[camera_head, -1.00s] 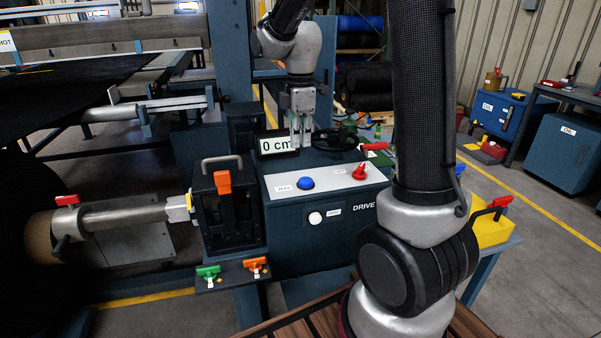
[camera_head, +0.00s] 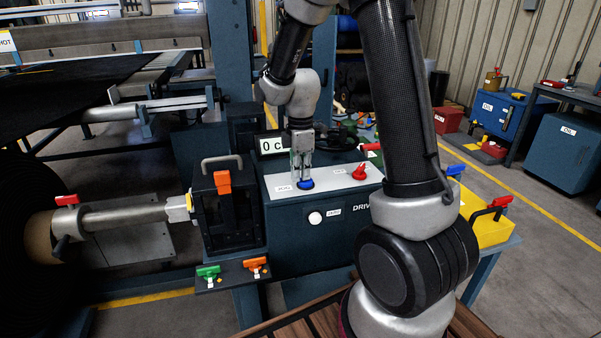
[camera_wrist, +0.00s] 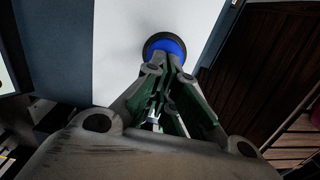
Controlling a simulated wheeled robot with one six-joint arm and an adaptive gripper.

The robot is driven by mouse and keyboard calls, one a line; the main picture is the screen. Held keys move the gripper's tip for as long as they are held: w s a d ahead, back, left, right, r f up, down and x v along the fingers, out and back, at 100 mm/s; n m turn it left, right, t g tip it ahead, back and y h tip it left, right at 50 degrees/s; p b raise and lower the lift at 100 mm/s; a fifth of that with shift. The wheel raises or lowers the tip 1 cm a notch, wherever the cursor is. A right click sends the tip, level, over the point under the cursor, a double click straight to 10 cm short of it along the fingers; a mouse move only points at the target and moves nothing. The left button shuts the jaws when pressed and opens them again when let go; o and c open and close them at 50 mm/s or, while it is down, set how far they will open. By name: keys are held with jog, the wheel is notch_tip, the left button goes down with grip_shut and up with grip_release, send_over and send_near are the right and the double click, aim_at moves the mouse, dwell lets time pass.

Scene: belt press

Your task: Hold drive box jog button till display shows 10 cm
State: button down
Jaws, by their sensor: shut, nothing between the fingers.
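The drive box (camera_head: 285,235) is a dark blue box with a light top panel in the middle of the head view. Its blue button (camera_head: 306,185) sits on that panel beside a small label. In the wrist view the blue button (camera_wrist: 165,45) shows just beyond my fingertips. My gripper (camera_head: 303,176) is shut and empty, pointing down right at the button; I cannot tell whether it touches or presses it. The display (camera_head: 271,146) behind the panel reads "0 c", its right end hidden by my arm.
A red knob (camera_head: 360,172) stands on the panel to the right, and a white button (camera_head: 315,218) is on the box front. A black frame with an orange handle (camera_head: 223,181) stands close left. A yellow bin (camera_head: 492,228) is at right.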

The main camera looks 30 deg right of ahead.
jog(key=shift+f, duration=0.75)
jog(key=shift+s+f, duration=0.25)
jog(key=shift+f, duration=0.15)
dwell(0.9)
notch_tip(320, 180, up, 15)
jog(key=shift+w+f, duration=0.2)
jog(key=shift+w, duration=0.1)
dwell(1.2)
